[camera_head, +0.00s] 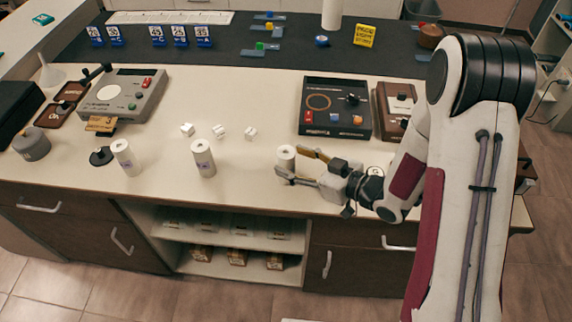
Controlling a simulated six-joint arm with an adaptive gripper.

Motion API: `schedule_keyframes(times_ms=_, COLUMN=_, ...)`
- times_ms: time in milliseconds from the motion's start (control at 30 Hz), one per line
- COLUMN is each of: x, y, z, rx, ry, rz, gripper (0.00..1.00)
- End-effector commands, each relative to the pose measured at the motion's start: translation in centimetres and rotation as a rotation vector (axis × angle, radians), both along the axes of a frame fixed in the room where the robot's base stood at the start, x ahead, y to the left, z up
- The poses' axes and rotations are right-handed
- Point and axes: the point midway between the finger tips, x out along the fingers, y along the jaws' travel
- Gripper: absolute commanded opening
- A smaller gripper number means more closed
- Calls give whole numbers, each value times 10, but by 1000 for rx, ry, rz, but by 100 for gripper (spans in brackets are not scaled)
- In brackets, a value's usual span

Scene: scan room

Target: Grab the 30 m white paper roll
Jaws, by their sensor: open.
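Three white paper rolls stand upright near the front edge of the counter: a left roll (126,158), a middle roll (203,158) and a right roll (286,157). The left and middle rolls carry small purplish marks, too small to read, so I cannot tell which is the 30 m one. My gripper (292,165) is open at the right roll, reaching in from the right. One finger crosses low in front of the roll and the other is at its upper right. The roll's lower part is partly hidden, and I cannot tell whether the fingers touch it.
Small white blocks (219,131) lie behind the rolls. A black control box (336,107) stands behind my gripper, and a grey device (124,95) stands at left. A black disc (101,156) lies beside the left roll. Counter between the rolls is clear.

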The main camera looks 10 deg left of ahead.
Motion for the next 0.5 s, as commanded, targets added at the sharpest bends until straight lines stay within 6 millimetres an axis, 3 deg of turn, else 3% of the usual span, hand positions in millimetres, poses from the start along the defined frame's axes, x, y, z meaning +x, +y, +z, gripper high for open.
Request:
schedule_keyframes(times_ms=233, x=11, y=20, z=-7, rx=0, ry=0, rz=2, gripper=52)
schedule_keyframes(times_ms=500, x=14, y=25, z=-8, rx=0, ry=0, rz=0, gripper=52)
